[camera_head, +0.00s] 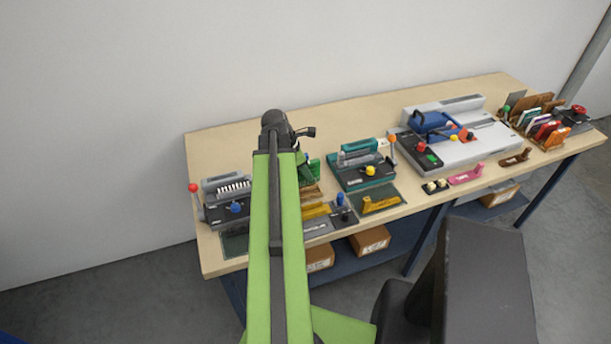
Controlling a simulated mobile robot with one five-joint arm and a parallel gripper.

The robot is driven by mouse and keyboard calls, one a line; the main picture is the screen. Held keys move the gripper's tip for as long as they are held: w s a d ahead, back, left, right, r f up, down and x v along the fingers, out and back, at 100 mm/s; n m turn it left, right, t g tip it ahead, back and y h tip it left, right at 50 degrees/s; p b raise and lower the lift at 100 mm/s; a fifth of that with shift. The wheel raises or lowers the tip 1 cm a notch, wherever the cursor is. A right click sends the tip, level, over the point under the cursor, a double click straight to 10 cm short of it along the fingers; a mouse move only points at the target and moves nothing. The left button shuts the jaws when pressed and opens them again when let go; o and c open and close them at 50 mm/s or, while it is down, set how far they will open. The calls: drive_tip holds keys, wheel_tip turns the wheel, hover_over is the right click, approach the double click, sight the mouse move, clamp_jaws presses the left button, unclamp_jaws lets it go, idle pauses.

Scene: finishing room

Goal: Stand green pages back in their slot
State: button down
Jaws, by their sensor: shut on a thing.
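My arm reaches out over the table, and its wrist is above the left half of the tabletop. My gripper (303,158) is mostly hidden behind the arm. It is shut on the green pages (314,172), and only their right part shows beside the arm. Whether the pages touch the thing below them cannot be told. A rack (559,136) at the far right end of the table holds several upright coloured booklets and boards. Which of its slots is free is too small to tell.
The wooden table (232,153) bears a black punch machine (223,208), a teal machine (361,168) and a large grey machine (466,146) with a blue handle. Small coloured tools lie along the front edge. The back strip is clear. Cardboard boxes (369,241) sit on the shelf below.

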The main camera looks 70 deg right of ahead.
sight(306, 182)
drive_tip(key=shift+d+f, duration=0.4)
drive_tip(key=shift+d, duration=0.15)
wheel_tip(306, 182, down, 6)
drive_tip(key=b, duration=0.5)
drive_tip(key=shift+r+b, duration=0.15)
drive_tip(key=shift+b, duration=0.15)
drive_tip(key=shift+w+f+b, duration=0.1)
drive_tip(key=shift+f+b, duration=0.6)
idle(0.5)
drive_tip(key=c, duration=1.6)
unclamp_jaws()
drive_tip(key=shift+c, duration=0.2)
drive_tip(key=shift+r, duration=0.1)
